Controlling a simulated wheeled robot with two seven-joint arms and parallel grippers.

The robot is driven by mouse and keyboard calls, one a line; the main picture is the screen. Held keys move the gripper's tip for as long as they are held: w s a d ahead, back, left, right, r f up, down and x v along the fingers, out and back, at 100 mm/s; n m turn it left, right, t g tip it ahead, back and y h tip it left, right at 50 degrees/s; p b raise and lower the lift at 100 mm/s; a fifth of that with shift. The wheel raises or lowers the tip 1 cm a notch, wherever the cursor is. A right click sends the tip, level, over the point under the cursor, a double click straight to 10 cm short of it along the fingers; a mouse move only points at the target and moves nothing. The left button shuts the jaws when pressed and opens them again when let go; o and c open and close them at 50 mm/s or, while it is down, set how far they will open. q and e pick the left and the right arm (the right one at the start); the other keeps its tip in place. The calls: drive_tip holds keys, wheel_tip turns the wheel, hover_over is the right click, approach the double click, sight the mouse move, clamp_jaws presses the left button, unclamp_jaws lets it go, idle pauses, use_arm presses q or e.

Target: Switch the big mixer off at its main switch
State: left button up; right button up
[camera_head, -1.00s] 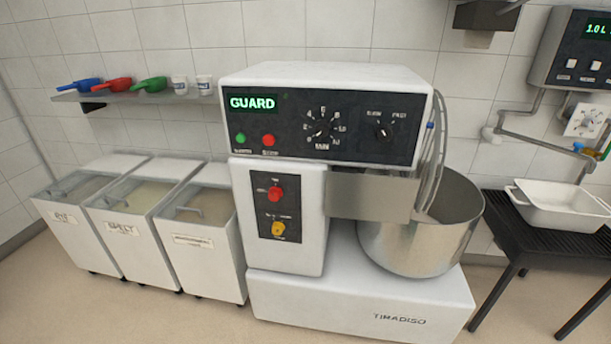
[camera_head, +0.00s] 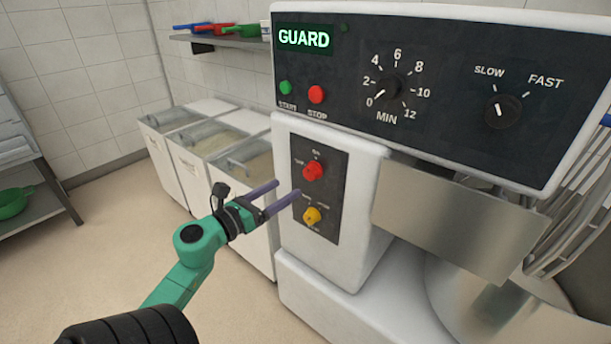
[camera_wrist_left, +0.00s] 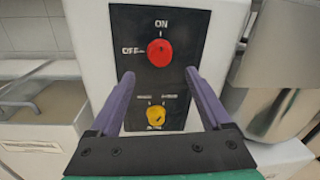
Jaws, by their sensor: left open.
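The big mixer (camera_head: 350,268) stands at the right in the head view, its display (camera_head: 303,39) reading GUARD. Its red main switch (camera_head: 313,170) sits on a dark plate on the column, above a yellow knob (camera_head: 312,216). In the left wrist view the red switch (camera_wrist_left: 159,52) has marks ON above and OFF at its left; its pointer looks turned up toward ON. My left gripper (camera_head: 287,194) is open and empty, in front of the plate. In the wrist view its fingers (camera_wrist_left: 157,80) flank the plate below the red switch, apart from it. My right gripper is out of view.
The mixer's control panel (camera_head: 440,100) overhangs the column above the switch plate. A steel guard plate (camera_head: 455,220) and the bowl (camera_head: 480,310) are to the right. White ingredient bins (camera_head: 195,170) stand behind my left gripper. Floor at the left is clear.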

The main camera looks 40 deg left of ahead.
sight(308, 174)
use_arm(q)
drive_tip(key=w, duration=0.6)
drive_tip(key=w+p, duration=0.1)
drive_tip(key=w, duration=0.2)
drive_tip(key=shift+d, duration=0.25)
clamp_jaws()
